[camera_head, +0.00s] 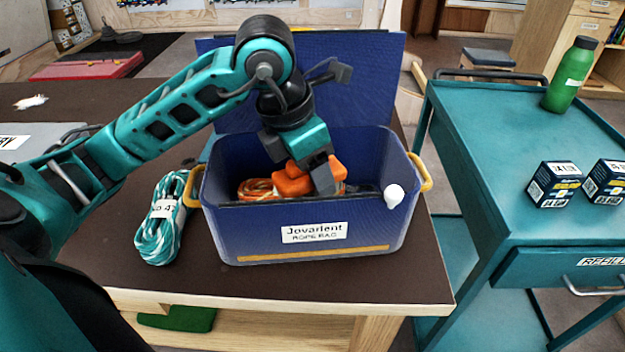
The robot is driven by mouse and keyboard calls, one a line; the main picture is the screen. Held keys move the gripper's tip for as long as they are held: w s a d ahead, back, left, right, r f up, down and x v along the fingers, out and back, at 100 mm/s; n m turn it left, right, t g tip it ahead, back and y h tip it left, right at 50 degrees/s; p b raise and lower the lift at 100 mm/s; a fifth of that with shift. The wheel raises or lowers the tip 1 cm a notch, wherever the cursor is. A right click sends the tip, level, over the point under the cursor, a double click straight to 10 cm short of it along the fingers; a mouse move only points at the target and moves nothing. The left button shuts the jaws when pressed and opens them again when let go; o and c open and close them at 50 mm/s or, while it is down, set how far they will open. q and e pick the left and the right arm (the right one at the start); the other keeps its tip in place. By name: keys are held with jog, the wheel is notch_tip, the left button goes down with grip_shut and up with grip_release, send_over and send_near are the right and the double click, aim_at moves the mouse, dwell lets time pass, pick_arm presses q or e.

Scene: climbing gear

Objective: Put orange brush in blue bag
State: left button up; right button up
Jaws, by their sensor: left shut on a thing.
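The blue bag (225,228) is an open, box-like rope bag with yellow handles and a raised lid, on the brown table. My left gripper (308,178) points down into its opening. It is shut on the orange brush (294,184), which is inside the bag's opening, partly hidden by the gripper fingers. Whether the brush touches the bag's contents I cannot tell. An orange and white rope coil (257,190) lies in the bag beside the brush. My right gripper is not in view.
A teal and white rope coil (165,222) lies left of the bag on the table (210,285). A white object (394,196) sits at the bag's front right rim. A teal cart (490,135) at the right holds a green bottle (570,75) and two dark boxes (554,185).

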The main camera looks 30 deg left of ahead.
pick_arm(q)
notch_tip(320, 180, down, 2)
jog(key=shift+f, duration=0.1)
jog(key=shift+f+b, duration=0.15)
jog(key=shift+b, duration=0.2)
jog(key=o, duration=1.1)
